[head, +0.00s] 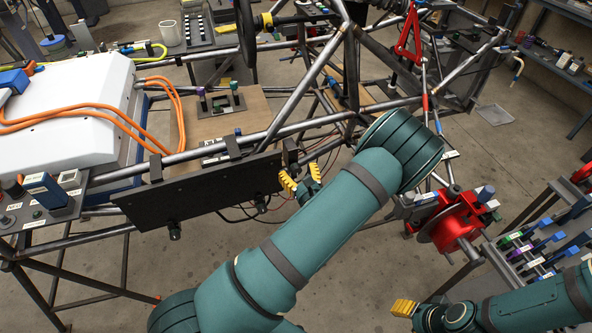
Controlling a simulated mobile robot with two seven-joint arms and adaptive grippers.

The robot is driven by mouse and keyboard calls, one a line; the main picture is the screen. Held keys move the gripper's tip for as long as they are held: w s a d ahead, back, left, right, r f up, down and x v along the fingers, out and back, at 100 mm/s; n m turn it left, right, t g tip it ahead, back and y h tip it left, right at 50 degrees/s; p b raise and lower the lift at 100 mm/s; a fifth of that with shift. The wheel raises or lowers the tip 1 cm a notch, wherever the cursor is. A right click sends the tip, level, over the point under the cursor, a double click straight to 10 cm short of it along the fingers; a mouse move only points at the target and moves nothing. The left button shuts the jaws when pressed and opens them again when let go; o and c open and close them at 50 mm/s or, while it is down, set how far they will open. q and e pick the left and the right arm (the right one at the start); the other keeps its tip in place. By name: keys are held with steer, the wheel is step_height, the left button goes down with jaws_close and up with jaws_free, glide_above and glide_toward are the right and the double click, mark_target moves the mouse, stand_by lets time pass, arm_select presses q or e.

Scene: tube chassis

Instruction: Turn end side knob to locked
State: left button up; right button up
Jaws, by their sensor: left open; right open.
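No knob in view is readably marked as the end side knob. A black panel (200,193) on the tube frame has two small dark knobs on its lower edge, a left knob (175,231) and a right knob (262,204). My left gripper (301,177) is open, its yellow fingertips just right of the panel's right end. I cannot tell whether it touches anything. My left arm hides what lies below and behind it. My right gripper (404,308) is open at the lower right, over the floor and away from the panel; its fingers partly overlap in view.
A red fixture (455,222) with a grey disc stands right of my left arm. A tool rack (540,240) is at the right edge. A white box (70,120) with orange cables (150,83) sits at left. Frame tubes cross above the panel. Floor is clear below it.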

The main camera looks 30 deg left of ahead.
arm_select(q)
steer(key=shift+w+a, duration=0.45)
steer(key=shift+a, duration=0.1)
jaws_close()
